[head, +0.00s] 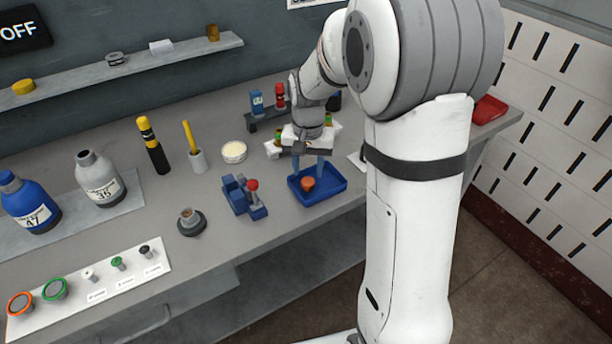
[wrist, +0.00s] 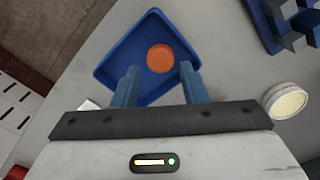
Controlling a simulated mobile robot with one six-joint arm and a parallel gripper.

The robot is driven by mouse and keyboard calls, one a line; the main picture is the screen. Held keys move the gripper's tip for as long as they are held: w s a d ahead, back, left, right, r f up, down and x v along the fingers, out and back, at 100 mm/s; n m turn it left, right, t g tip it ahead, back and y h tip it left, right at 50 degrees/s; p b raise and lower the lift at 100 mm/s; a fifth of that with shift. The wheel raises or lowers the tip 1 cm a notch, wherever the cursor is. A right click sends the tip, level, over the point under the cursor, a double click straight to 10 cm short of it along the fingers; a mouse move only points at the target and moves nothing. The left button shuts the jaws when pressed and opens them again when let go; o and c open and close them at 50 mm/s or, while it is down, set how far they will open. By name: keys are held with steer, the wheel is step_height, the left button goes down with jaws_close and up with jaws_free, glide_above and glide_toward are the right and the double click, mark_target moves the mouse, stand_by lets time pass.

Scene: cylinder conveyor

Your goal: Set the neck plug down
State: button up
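The neck plug, seen as an orange, round-topped piece (head: 308,184), sits inside the blue tray (head: 335,187) on the bench. In the wrist view the orange disc (wrist: 160,58) lies on the floor of the blue tray (wrist: 108,70), toward its middle. My gripper (head: 308,173) is above the tray, pointing down. Its two blue fingers also show in the wrist view (wrist: 159,68), spread apart with a visible gap on each side of the disc. The fingers look empty and do not touch the plug.
A blue fixture with a red knob (head: 252,185) stands just left of the tray. A grey round-based piece (head: 191,222), a cream-topped tub (head: 233,152) and two bottles, blue (head: 30,205) and grey (head: 98,180), stand farther left. A rack (head: 262,121) stands behind.

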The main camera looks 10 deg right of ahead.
mark_target(308, 181)
step_height(308, 181, up, 8)
steer(key=s+d+n+t, duration=0.1)
steer(key=s+n, duration=0.3)
steer(key=s, duration=1.7)
steer(key=shift+d+t, duration=0.15)
steer(key=shift+t, duration=0.75)
